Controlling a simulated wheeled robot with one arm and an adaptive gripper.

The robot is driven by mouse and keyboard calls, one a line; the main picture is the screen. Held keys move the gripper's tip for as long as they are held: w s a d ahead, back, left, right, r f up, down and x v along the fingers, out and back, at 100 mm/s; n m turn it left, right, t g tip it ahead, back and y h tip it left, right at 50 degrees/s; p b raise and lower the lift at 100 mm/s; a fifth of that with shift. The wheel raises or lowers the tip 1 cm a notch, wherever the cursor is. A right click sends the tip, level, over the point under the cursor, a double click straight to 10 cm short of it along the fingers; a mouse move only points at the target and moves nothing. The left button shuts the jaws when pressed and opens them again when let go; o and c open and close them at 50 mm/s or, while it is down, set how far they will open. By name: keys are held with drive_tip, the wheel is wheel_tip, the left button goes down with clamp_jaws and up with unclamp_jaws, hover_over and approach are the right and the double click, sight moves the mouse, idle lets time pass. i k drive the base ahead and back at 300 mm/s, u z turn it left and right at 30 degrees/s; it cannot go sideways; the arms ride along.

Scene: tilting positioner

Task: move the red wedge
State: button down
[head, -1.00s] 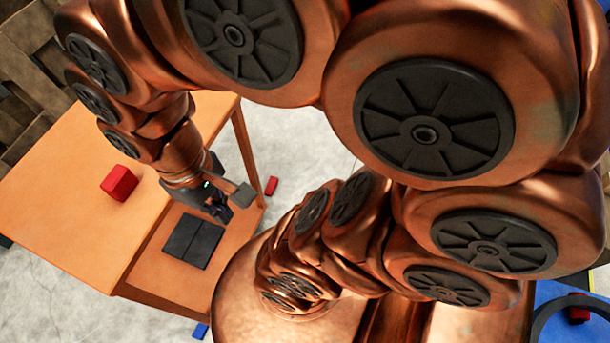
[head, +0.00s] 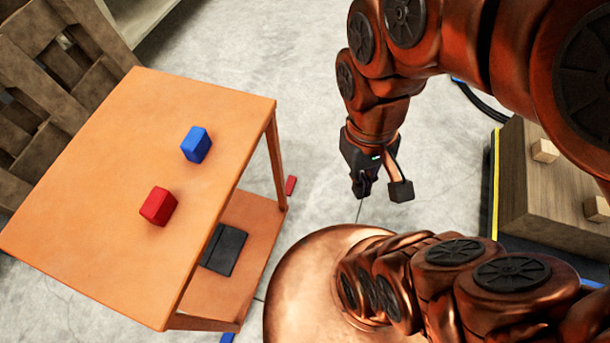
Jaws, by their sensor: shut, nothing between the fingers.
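A red block (head: 158,206) sits on the orange table top (head: 110,160). A small red piece (head: 291,185) lies on the floor just beyond the table's right leg. I cannot tell from their shapes which of these is the red wedge. My gripper (head: 361,192) is shut and empty, pointing down over the bare floor to the right of the table. It is well apart from both red pieces.
A blue block (head: 196,145) stands on the table beyond the red block. A black plate (head: 223,249) lies on the lower shelf (head: 250,222). A blue piece (head: 227,338) is on the floor. A wooden box (head: 545,195) stands at right; grey floor lies between.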

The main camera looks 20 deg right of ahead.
sight(292, 180)
drive_tip(key=z, duration=2.15)
drive_tip(key=i, duration=1.1)
drive_tip(key=u, duration=3.75)
drive_tip(key=i, duration=0.35)
drive_tip(key=u, duration=0.15)
